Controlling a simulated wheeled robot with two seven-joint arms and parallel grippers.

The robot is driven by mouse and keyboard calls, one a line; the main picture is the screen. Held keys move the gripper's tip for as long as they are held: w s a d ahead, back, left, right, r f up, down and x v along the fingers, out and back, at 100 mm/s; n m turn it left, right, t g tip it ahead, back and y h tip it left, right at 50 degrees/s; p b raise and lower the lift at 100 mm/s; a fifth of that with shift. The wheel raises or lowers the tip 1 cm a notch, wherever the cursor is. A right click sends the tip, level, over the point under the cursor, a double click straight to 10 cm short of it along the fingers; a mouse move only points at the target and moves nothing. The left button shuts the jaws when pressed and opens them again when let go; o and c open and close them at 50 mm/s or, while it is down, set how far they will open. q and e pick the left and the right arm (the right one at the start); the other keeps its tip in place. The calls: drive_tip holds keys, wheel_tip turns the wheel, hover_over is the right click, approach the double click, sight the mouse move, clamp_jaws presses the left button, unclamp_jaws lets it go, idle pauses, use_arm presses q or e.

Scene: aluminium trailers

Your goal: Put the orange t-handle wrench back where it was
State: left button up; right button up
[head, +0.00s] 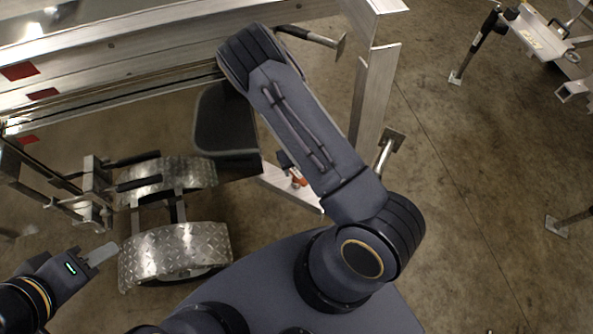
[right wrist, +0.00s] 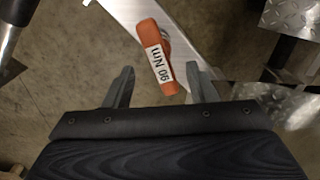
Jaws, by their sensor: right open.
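The orange t-handle wrench (right wrist: 152,38) shows in the right wrist view with a white label reading "90 Nm". It lies over a pale metal beam (right wrist: 120,12), and I cannot tell how it is attached there. My right gripper (right wrist: 160,67) is open, and the lower end of the orange handle appears between its two fingers, with gaps on both sides. In the head view only a small orange part (head: 298,180) shows beside my right forearm, which hides the rest. My left gripper (head: 103,254) is at the lower left, away from the wrench; its jaw gap is unclear.
Aluminium trailer rails (head: 130,50) cross the upper left. Two checker-plate mudguards (head: 175,250) stand between my left gripper and the wrench area. An upright metal post (head: 374,95) rises right of my forearm. The concrete floor (head: 470,190) at right is open, with stands at its edge.

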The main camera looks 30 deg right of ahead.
wheel_tip(320, 180, up, 5)
drive_tip(key=shift+r+p, duration=0.2)
drive_tip(key=shift+p, duration=0.4)
